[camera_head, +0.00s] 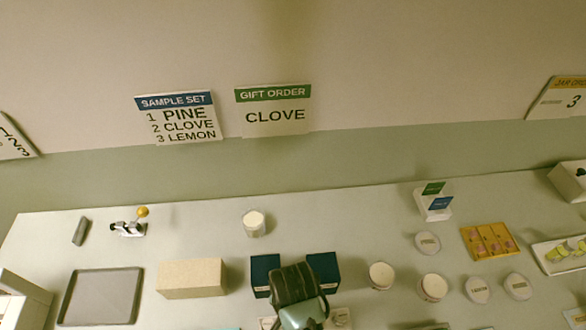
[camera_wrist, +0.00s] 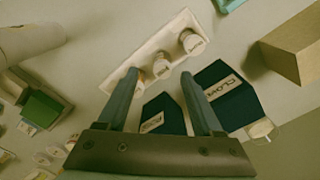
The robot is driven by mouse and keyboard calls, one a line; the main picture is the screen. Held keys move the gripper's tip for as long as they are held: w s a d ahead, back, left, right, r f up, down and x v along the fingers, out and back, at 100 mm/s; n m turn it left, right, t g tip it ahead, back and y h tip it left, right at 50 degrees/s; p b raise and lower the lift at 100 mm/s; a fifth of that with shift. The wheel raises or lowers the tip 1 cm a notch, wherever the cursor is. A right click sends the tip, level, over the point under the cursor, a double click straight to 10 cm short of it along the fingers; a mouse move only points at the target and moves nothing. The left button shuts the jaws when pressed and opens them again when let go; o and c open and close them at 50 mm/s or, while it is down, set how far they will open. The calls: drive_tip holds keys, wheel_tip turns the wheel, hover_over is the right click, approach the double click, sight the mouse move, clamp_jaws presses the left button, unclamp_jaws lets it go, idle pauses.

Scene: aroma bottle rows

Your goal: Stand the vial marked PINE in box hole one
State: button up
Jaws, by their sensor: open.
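My gripper (camera_wrist: 160,73) is open, and I see nothing held between its fingers. A white strip-shaped rack (camera_wrist: 172,48) lies beyond the fingertips in the wrist view. It carries small white-capped vials, one (camera_wrist: 162,64) seen between the fingertips and one (camera_wrist: 192,42) further right. A third, brownish shape at its near end is partly behind the left finger. I cannot read the vial marks, so I cannot tell which is PINE. In the head view my wrist hides most of the rack; one end (camera_head: 340,318) shows. I cannot make out a numbered box hole.
Two dark blue cartons stand close to my fingers, one marked CLOVE (camera_wrist: 222,95), the other (camera_wrist: 163,117) unclear. A beige block (camera_head: 192,278) and grey tray (camera_head: 102,297) lie left. The wall sign (camera_head: 178,117) lists 1 PINE, 2 CLOVE, 3 LEMON. White jars (camera_head: 381,275) stand right.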

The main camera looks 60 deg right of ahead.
drive_tip(key=shift+w+d+f+p, duration=0.15)
drive_tip(key=shift+f+p, duration=0.45)
drive_tip(key=shift+f, duration=2)
clamp_jaws()
